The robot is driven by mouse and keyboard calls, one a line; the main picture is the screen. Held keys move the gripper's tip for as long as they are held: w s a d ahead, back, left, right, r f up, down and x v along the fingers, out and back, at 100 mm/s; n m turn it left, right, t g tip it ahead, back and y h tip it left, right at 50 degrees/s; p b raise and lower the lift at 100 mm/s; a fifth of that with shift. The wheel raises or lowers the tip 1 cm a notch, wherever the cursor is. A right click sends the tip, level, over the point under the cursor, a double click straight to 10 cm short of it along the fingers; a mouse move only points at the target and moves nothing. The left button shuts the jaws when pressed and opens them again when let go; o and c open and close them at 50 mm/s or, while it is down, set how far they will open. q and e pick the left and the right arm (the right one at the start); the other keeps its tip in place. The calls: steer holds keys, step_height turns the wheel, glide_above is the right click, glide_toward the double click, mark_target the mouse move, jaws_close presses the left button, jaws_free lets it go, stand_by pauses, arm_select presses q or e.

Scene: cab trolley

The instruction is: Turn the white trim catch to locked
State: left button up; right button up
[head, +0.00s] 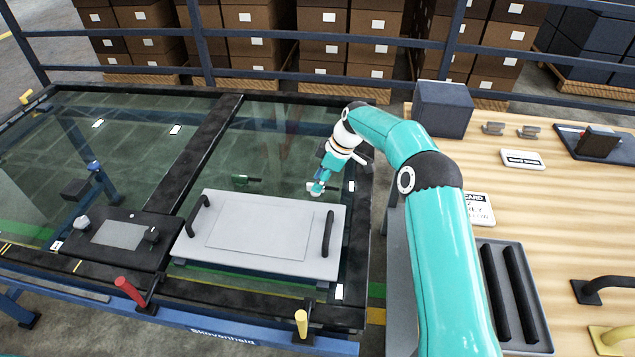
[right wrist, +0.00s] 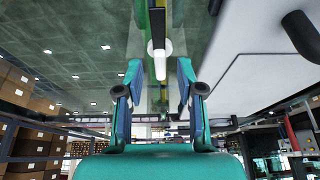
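The white trim catch (right wrist: 160,48) shows in the right wrist view as a small white piece with a dark rounded part, beyond and between my fingertips. In the head view a small white piece (head: 316,188) at the fingertips, by the back right corner of the grey panel, looks like the same catch. My right gripper (head: 322,182) reaches down over the glass there. In the right wrist view its two fingers (right wrist: 158,74) are apart with a clear gap. I cannot tell whether they touch the catch, or which way it is set. My left gripper is not in view.
The grey panel (head: 262,232) with two black handles lies close to the gripper. A red lever (head: 129,291) and a yellow lever (head: 301,323) stand on the front edge. A wooden bench (head: 560,215) with a dark box (head: 443,108) is at right. Glass behind the panel is mostly clear.

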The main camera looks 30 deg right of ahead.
steer(key=shift+x, duration=1.05)
jaws_close()
steer(key=shift+d, duration=0.15)
steer(key=shift+s, duration=0.1)
